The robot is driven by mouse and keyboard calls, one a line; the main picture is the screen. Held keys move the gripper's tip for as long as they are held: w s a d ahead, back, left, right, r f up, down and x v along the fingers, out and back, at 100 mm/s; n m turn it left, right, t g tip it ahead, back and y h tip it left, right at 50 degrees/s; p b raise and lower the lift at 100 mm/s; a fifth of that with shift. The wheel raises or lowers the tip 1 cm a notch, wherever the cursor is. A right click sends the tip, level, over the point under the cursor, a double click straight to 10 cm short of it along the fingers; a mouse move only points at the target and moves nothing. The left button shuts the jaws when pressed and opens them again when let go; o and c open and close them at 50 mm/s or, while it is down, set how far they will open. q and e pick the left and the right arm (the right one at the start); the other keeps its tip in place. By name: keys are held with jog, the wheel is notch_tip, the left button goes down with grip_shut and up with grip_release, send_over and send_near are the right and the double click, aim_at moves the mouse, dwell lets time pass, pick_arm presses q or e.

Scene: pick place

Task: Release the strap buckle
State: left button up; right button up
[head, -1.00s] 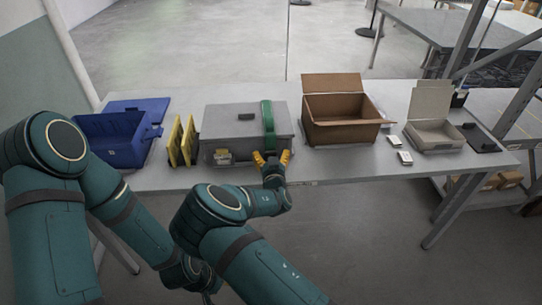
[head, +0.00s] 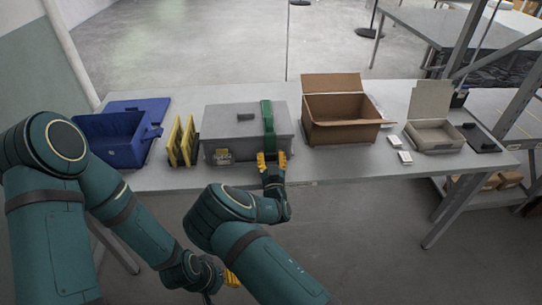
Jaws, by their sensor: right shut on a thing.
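A grey case (head: 222,121) stands on the table with a green strap (head: 268,122) running over its right part and down the front. My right gripper (head: 271,160) has yellow fingers and is at the strap's lower front end. Its fingers are close together and shut on the strap buckle, which they largely hide. My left gripper (head: 232,279) is low, in front of the table and far from the case. Only part of its yellow fingers shows, so I cannot tell whether it is open.
A blue bin (head: 112,151) and yellow panels (head: 175,144) stand left of the case. An open cardboard box (head: 342,133) and an open pale box (head: 435,136) stand to the right, with small white items (head: 405,158) between them. The table's front strip (head: 345,164) is clear.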

jog(key=shift+s, duration=0.1)
dwell(0.3)
jog(key=o, duration=1.1)
jog(key=v, duration=1.2)
jog(key=shift+f, duration=0.25)
jog(key=shift+o, duration=0.3)
